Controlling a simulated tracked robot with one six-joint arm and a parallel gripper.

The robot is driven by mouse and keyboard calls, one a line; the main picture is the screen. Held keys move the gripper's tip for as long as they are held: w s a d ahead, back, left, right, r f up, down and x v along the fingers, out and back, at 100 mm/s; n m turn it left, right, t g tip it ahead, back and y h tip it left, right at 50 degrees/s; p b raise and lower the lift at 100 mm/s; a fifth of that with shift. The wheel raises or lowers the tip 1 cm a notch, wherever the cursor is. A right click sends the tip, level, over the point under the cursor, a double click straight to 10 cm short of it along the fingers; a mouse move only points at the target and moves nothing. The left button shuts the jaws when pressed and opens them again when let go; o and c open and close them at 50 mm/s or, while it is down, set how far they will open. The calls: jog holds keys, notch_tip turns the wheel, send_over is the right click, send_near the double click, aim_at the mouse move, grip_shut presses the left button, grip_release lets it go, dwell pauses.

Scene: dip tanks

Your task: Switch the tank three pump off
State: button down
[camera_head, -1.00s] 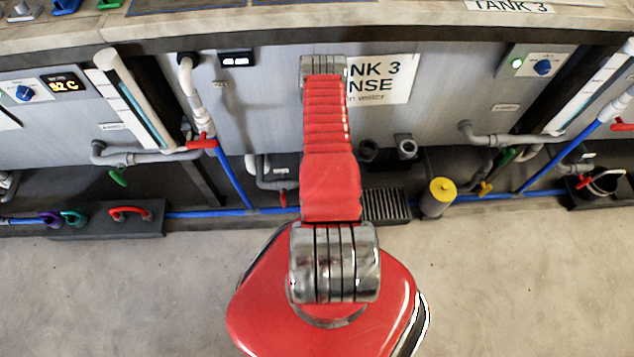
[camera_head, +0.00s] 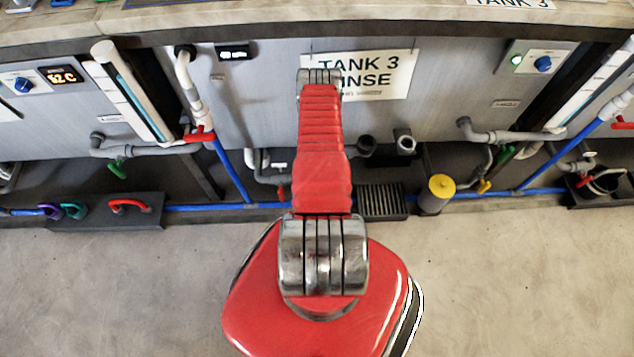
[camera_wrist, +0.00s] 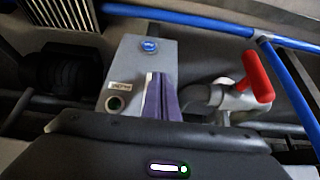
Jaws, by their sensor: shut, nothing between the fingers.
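In the wrist view a small grey box (camera_wrist: 133,60) carries a blue round knob or button (camera_wrist: 151,46), a label (camera_wrist: 118,86) too small to read, and a dark round part with a green rim (camera_wrist: 115,103). I cannot tell whether this is the tank three pump's switch. My gripper (camera_wrist: 159,76) shows as narrow purple-grey fingers, shut and empty, over the near part of the box; contact cannot be judged. In the head view my arm hides the gripper and this box. The Tank 3 rinse sign (camera_head: 385,78) is on the panel behind my arm.
A red-handled valve (camera_wrist: 256,76) stands right of the box, near blue pipes (camera_wrist: 285,75). A grate (camera_wrist: 65,12) lies at top left. In the head view, a panel with a green light and blue knob (camera_head: 542,64) is at right, beyond a yellow-topped cylinder (camera_head: 440,188).

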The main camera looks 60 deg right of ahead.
jog(key=shift+w+d+r, duration=0.4)
jog(key=shift+d, duration=0.2)
dwell(0.3)
jog(key=s+a+r, duration=0.2)
jog(key=s+a, duration=0.3)
jog(key=a, duration=0.3)
jog(key=shift+r, duration=0.4)
dwell(0.5)
